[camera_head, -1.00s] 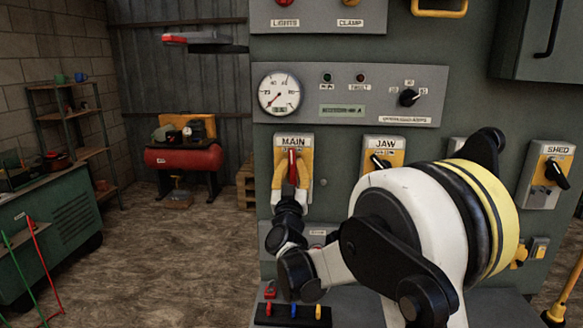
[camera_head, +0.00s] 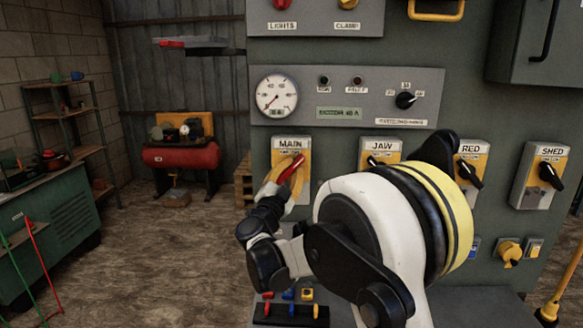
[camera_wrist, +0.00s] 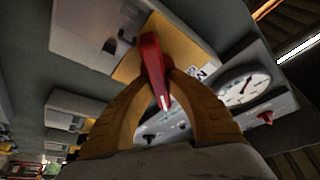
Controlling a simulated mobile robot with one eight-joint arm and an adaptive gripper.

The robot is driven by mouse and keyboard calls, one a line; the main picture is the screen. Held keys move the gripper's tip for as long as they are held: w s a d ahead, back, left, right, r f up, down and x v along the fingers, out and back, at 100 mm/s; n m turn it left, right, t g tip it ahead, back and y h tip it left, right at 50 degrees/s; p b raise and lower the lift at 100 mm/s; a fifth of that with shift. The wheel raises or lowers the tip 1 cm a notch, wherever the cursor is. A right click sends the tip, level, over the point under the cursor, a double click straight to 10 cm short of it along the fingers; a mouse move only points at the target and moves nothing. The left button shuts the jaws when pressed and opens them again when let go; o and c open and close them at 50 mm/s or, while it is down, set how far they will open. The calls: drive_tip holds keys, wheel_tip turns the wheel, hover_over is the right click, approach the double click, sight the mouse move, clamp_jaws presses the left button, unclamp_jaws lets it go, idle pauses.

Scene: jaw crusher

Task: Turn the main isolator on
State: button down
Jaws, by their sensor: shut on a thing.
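The main isolator (camera_head: 304,145) is a grey and yellow switch plate labelled MAIN, at the left of the panel. Its red handle (camera_head: 293,168) is tilted, with its top leaning to the right. My gripper (camera_head: 284,177) is shut on the red handle, its yellow fingers on either side. In the wrist view the red handle (camera_wrist: 152,68) stands between the two finger ends of my gripper (camera_wrist: 154,80). The fingers hide part of the plate's lower half.
Similar switches labelled JAW (camera_head: 380,147), RED (camera_head: 470,172) and SHED (camera_head: 548,174) sit to the right. A gauge (camera_head: 277,95) is above. Small coloured levers (camera_head: 291,309) stand below. Open floor lies left, before a red compressor (camera_head: 181,155).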

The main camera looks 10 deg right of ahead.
drive_tip(key=shift+m, duration=0.5)
drive_tip(key=c, duration=1.3)
unclamp_jaws()
drive_tip(key=shift+c, duration=0.2)
drive_tip(key=v, duration=1.2)
drive_tip(key=shift+r, duration=0.15)
